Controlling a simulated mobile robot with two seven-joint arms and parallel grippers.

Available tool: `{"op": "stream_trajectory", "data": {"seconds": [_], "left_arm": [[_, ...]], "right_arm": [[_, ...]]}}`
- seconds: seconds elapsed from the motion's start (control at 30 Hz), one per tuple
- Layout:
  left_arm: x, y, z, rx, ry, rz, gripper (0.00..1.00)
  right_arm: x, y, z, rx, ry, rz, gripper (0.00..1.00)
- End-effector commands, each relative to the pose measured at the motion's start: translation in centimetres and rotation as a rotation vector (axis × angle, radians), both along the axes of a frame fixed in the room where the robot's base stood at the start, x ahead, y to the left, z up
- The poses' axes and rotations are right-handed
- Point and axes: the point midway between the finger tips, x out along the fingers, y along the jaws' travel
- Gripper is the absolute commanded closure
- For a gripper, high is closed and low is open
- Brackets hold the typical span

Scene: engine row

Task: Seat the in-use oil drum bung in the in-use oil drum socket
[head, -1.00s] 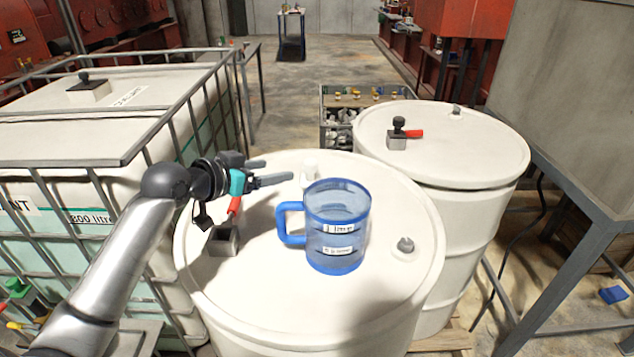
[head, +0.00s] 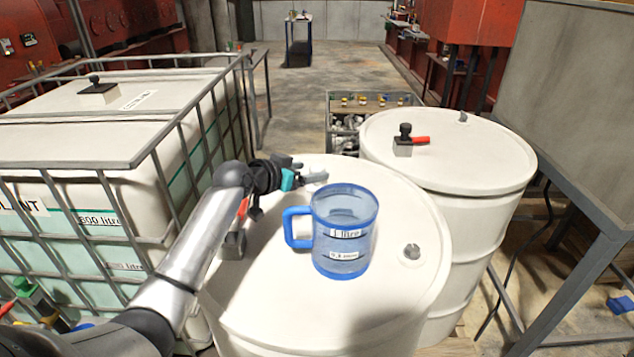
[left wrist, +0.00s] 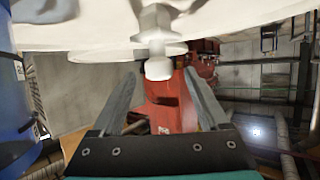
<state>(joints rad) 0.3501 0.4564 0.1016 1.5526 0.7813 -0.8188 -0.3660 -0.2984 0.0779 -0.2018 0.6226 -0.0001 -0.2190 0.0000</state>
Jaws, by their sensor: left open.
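The in-use oil drum (head: 290,315) is the near white drum. My left gripper (head: 312,174) is open over the back of its lid, behind the blue jug. In the left wrist view a pale bung-like piece (left wrist: 156,45) stands just ahead of my left gripper (left wrist: 160,80), its rounded end in line with the gap between the fingertips. The fingers are not closed on it. In the head view the jug and gripper largely hide that spot. I cannot make out the socket. A small grey plug (head: 411,252) sits on the lid's right. My right gripper is not in view.
A red-handled tap block (head: 234,245) is beside my forearm. A second white drum (head: 450,165) with a red-handled tap stands behind right. A caged tank (head: 60,195) is at left.

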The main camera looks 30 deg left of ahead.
Motion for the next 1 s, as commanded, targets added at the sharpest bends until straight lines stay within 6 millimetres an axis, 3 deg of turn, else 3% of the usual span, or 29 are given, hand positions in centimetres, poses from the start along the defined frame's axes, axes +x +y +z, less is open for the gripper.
{"op": "stream_trajectory", "data": {"seconds": [0.3, 0.7, 1.0], "left_arm": [[3.3, -0.7, -1.1, -0.003, -0.002, 0.000, 0.22], [3.9, -0.8, -1.4, 0.001, -0.001, 0.000, 0.22], [3.9, -0.8, -1.4, 0.001, -0.001, 0.000, 0.55]], "right_arm": [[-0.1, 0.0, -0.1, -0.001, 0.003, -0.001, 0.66], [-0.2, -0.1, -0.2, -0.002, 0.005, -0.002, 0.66], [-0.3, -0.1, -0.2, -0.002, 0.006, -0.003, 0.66]]}}
